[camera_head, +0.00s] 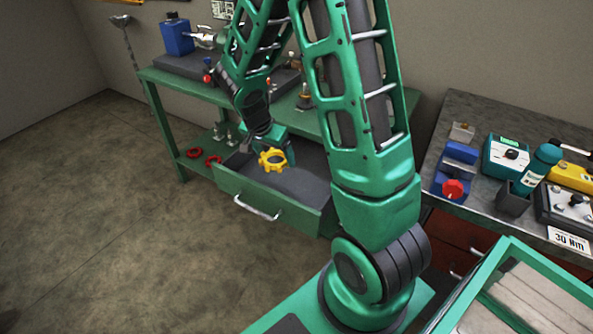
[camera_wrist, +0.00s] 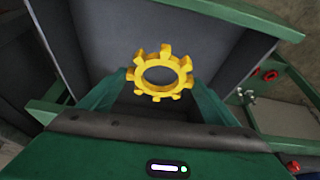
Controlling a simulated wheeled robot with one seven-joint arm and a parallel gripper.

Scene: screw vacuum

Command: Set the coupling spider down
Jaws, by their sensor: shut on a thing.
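The coupling spider is a yellow toothed ring (camera_head: 272,159). My gripper (camera_head: 273,155) is shut on it and holds it at the open drawer (camera_head: 308,213) of the green bench. In the wrist view the coupling spider (camera_wrist: 160,73) sits between the tips of my two green fingers (camera_wrist: 160,82), with the drawer's grey floor behind it. The drawer's floor looks bare around it. How high the spider is above the floor I cannot tell exactly, but it appears apart from it.
The green bench (camera_head: 187,92) carries a blue container (camera_head: 177,37) and pump parts. Two red rings (camera_head: 194,152) lie on its lower shelf. A second bench (camera_head: 460,104) at right holds a blue vise (camera_head: 455,165) and several tools. The drawer handle (camera_head: 257,208) juts out over clear floor.

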